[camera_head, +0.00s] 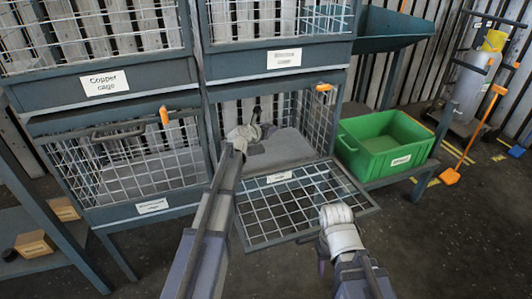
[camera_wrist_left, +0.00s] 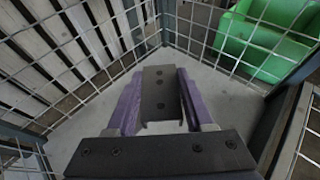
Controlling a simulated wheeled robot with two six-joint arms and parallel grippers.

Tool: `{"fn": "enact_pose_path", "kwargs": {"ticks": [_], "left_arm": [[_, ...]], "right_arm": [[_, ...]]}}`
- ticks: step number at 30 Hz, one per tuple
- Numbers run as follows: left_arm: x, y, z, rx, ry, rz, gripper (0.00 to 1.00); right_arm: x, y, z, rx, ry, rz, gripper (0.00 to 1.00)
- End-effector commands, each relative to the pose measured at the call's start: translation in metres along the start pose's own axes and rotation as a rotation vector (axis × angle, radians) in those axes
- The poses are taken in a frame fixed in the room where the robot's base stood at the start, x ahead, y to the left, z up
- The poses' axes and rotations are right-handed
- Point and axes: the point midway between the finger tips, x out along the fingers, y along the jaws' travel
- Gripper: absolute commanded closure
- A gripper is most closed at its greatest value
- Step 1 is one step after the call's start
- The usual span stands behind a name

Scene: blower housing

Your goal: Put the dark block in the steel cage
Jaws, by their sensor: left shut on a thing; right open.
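A dark block (camera_wrist_left: 160,92) is between the purple fingers of my left gripper (camera_wrist_left: 160,100) in the left wrist view, and the gripper is shut on it. In the head view my left gripper (camera_head: 250,134) reaches inside the lower right cage (camera_head: 232,108), above its grey floor (camera_head: 285,148). The block cannot be made out there. This cage's mesh door (camera_head: 300,208) is folded down at the front; its label (camera_head: 279,177) is too small to read. My right gripper (camera_head: 337,215) is open over the right part of this door. Its fingertips are not clear.
The lower left cage (camera_head: 125,165) is shut, and above it is a cage labelled "Copper cage" (camera_head: 105,83). A green bin (camera_head: 385,143) stands right of the open cage. The left wrist view shows mesh walls around the gripper and free floor (camera_wrist_left: 225,95) beside the block.

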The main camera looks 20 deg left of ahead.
Motion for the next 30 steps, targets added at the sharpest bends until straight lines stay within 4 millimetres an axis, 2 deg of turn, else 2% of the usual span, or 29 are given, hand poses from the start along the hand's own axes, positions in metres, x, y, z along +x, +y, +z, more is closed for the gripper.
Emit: {"fn": "enact_pose_path", "kwargs": {"ticks": [5,15,24,30], "left_arm": [[0.004,0.0,-0.01,0.0,0.0,0.0,1.0],[0.023,-0.001,-0.055,0.0,0.0,-0.001,1.0],[0.025,-0.001,-0.06,0.0,0.0,-0.001,1.0],[0.033,-0.001,-0.08,0.0,0.0,-0.001,1.0]], "right_arm": [[0.01,-0.001,-0.001,0.001,0.0,0.0,0.5],[0.059,-0.006,-0.004,0.006,0.002,0.0,0.5],[0.065,-0.006,-0.004,0.006,0.003,0.0,0.5],[0.086,-0.009,-0.005,0.006,0.004,0.0,0.5]]}}
